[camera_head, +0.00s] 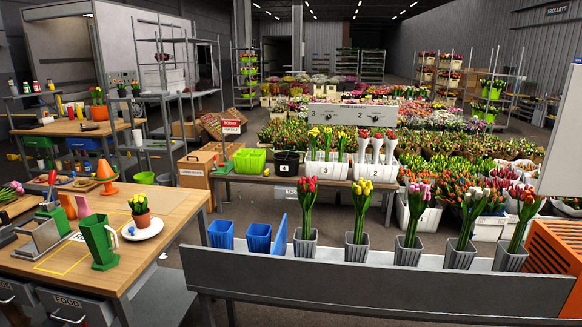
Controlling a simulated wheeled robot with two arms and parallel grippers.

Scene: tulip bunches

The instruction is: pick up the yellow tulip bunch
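The yellow tulip bunch (361,204) stands upright in a grey pot (356,247) on the near grey bench (380,285). It is the second bunch from the left in the row. A red tulip bunch (307,200) stands in a grey pot to its left. A pink tulip bunch (416,208) stands in a pot to its right. The stem ends are hidden inside the pots. Neither of my grippers shows in the head view.
Two more bunches, pale (469,210) and red (524,212), stand farther right. Blue containers (259,238) sit left of the row. A wooden table (170,225) with a green jug (99,243) is at left. An orange crate (557,255) stands at right.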

